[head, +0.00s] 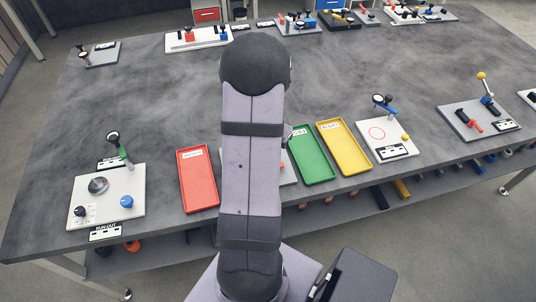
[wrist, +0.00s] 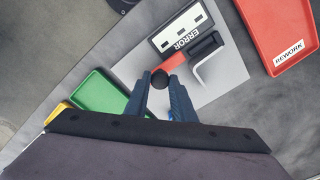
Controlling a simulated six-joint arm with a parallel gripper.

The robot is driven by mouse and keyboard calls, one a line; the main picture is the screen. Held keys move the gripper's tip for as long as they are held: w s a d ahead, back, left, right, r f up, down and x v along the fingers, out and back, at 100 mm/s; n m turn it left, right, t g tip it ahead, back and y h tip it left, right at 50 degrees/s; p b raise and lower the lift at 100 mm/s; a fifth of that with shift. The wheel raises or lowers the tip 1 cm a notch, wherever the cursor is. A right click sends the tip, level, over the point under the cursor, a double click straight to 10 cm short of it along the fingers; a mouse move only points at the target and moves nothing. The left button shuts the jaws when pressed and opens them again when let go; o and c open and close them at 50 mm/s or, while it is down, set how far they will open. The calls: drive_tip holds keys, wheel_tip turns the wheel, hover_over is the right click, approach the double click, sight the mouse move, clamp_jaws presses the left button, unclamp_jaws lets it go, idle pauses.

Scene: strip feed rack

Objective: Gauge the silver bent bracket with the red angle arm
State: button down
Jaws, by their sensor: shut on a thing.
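In the wrist view my gripper (wrist: 161,79) is shut on the dark round knob (wrist: 160,83) of the red angle arm (wrist: 172,63). The red arm runs from the knob toward the silver bent bracket (wrist: 198,73). The bracket lies on a pale base plate (wrist: 222,83), with a black bar (wrist: 207,44) along one side of it. I cannot tell whether the red arm touches the bracket. In the head view my own arm hides the gripper, the bracket and the red arm.
A label reading ERROR (wrist: 180,31) lies by the red arm. A red REWORK tray (head: 198,180) stands left of my arm; a green tray (head: 311,154) and a yellow tray (head: 344,148) stand right. Other gauge stations line the table (head: 150,105); its middle is mostly clear.

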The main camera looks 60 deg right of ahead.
drive_tip(key=c, duration=1.5)
unclamp_jaws()
drive_tip(key=shift+r+b, duration=1)
drive_tip(key=shift+r, duration=2.7)
drive_tip(key=shift+w+d+n, duration=0.15)
drive_tip(key=shift+d+n, duration=0.25)
drive_tip(key=shift+n, duration=0.5)
drive_tip(key=s+a+f+n, duration=0.2)
drive_tip(key=a+f, duration=0.2)
drive_tip(key=w+a+n, duration=0.2)
drive_tip(key=a+n, duration=0.2)
drive_tip(key=a, duration=0.6)
drive_tip(key=w+a+r+n, duration=0.1)
drive_tip(key=a+n, duration=0.4)
drive_tip(key=a, duration=0.6)
drive_tip(key=w+a+n, duration=0.3)
drive_tip(key=a+n, duration=0.2)
drive_tip(key=a, duration=0.6)
drive_tip(key=shift+r, duration=0.15)
